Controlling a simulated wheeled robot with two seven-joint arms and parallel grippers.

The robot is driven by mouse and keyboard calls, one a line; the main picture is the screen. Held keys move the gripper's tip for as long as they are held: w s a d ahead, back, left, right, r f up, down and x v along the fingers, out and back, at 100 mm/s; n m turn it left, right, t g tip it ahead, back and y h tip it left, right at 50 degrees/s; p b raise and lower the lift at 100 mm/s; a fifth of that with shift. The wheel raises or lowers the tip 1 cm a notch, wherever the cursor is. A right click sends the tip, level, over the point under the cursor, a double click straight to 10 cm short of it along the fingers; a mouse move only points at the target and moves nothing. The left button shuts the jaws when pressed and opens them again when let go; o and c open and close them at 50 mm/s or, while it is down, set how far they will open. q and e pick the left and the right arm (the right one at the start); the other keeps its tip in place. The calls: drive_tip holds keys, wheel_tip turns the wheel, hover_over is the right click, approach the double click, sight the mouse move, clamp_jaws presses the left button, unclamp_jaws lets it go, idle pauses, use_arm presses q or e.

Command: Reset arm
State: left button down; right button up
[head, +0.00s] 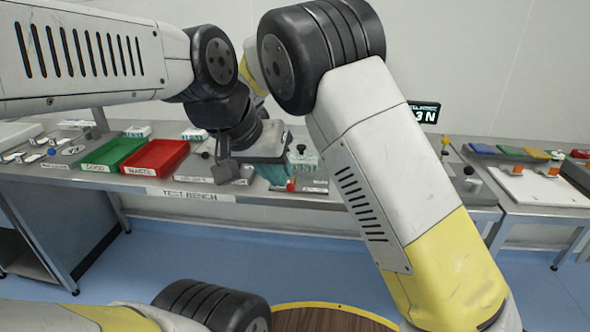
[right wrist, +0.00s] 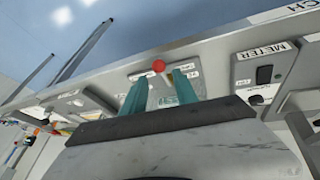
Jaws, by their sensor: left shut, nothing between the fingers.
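The test bench (head: 130,183) carries a green tray (head: 112,154) and a red tray (head: 155,157) at left. A box marked METER (right wrist: 262,70) lies beside the button box. Another table (head: 530,203) with coloured items stands at right. Blue floor is open in front.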

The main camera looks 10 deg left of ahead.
drive_tip(key=shift+r, duration=0.1)
drive_tip(key=s+d+r+y, duration=0.2)
drive_tip(key=s+d+r, duration=0.25)
drive_tip(key=d, duration=0.45)
drive_tip(key=s+d+r+y, duration=0.1)
drive_tip(key=s+d+r, duration=0.3)
drive_tip(key=d, duration=0.5)
drive_tip(key=s+d+r+y, duration=0.2)
drive_tip(key=d+r, duration=0.3)
drive_tip(key=d, duration=0.4)
drive_tip(key=s+d+t, duration=0.1)
drive_tip(key=s+d, duration=0.3)
drive_tip(key=s, duration=0.3)
drive_tip(key=s+d+n+t, duration=0.1)
drive_tip(key=s+d, duration=0.3)
drive_tip(key=s, duration=0.3)
drive_tip(key=shift+s+r, duration=0.15)
drive_tip(key=shift+s, duration=0.1)
